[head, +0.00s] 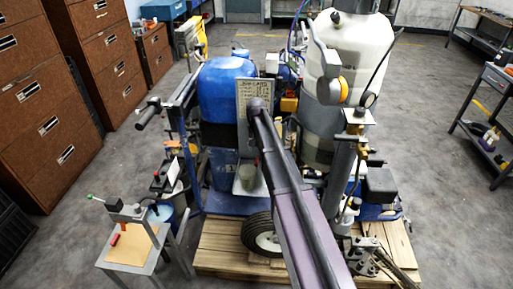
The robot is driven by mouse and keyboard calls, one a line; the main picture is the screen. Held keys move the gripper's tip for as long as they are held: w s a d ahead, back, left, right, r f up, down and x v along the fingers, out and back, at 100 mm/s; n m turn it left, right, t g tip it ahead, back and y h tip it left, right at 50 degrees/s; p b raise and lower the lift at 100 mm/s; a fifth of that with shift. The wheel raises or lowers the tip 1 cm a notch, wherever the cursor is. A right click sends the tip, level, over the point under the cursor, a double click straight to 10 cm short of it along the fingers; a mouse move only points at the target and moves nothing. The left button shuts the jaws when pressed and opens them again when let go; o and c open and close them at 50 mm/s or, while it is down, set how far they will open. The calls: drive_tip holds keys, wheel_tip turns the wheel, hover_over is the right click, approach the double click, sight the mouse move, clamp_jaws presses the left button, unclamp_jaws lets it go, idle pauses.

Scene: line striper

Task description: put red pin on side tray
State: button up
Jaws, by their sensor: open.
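A small red pin (115,239) lies at the left edge of the side tray, a small grey stand at lower left. The tray has a tan top (130,248) and a grey rim, with a grey bracket and a green-tipped lever at its back. Another small red part (157,176) shows on the striper's left side; I cannot tell what it is. My long dark purple arm link reaches from the bottom edge up in front of the striper.
The line striper, with a blue tank (225,90) and a white tank (350,50), stands on a wooden pallet (225,245). Brown drawer cabinets (45,100) line the left. A workbench (495,115) is at right. Grey floor is free between cabinets and striper.

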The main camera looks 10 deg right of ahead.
drive_tip(key=shift+r+p, duration=2.4)
drive_tip(key=shift+r, duration=0.3)
drive_tip(key=shift+r, duration=0.1)
